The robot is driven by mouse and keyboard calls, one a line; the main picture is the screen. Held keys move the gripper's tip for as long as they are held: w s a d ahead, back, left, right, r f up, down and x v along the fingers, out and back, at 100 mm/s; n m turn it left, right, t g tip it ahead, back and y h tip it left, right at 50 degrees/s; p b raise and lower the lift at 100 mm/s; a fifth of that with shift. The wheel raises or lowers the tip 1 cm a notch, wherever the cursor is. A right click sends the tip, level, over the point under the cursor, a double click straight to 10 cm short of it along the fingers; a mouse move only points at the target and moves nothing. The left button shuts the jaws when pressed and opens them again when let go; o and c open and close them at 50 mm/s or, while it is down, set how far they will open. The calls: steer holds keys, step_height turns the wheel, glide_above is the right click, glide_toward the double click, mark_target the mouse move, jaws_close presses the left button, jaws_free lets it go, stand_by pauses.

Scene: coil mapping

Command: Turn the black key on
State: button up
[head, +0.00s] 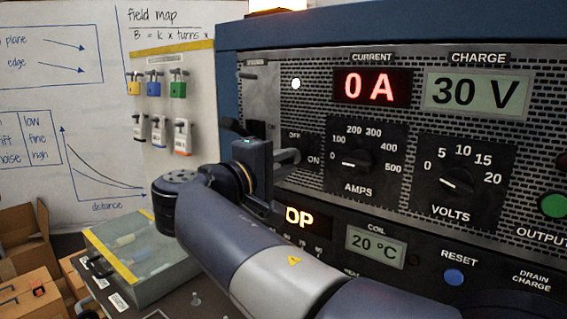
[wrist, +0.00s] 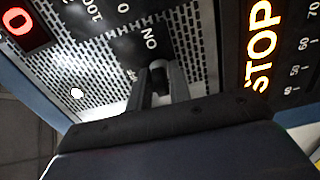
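The black key (wrist: 160,76) is on the panel beside its OFF and ON labels in the wrist view. My gripper (wrist: 163,84) has its two grey fingers close together, one on each side of the key, and the key fills the gap between them. In the head view my gripper (head: 290,157) reaches the panel at the OFF/ON switch and hides the key. How far the key is turned cannot be told.
The current display (head: 372,87) reads 0 A and the charge display (head: 478,94) 30 V. An orange STOP sign (wrist: 262,45) is lit. The AMPS knob (head: 357,164) is right of my gripper. Coloured padlocks (head: 154,88) hang left; a grey case (head: 140,262) stands below.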

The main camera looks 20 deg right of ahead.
steer(key=shift+o, duration=1.3)
steer(key=v, duration=1.1)
steer(key=shift+d, duration=0.1)
steer(key=x, duration=1)
steer(key=shift+w+d, duration=0.3)
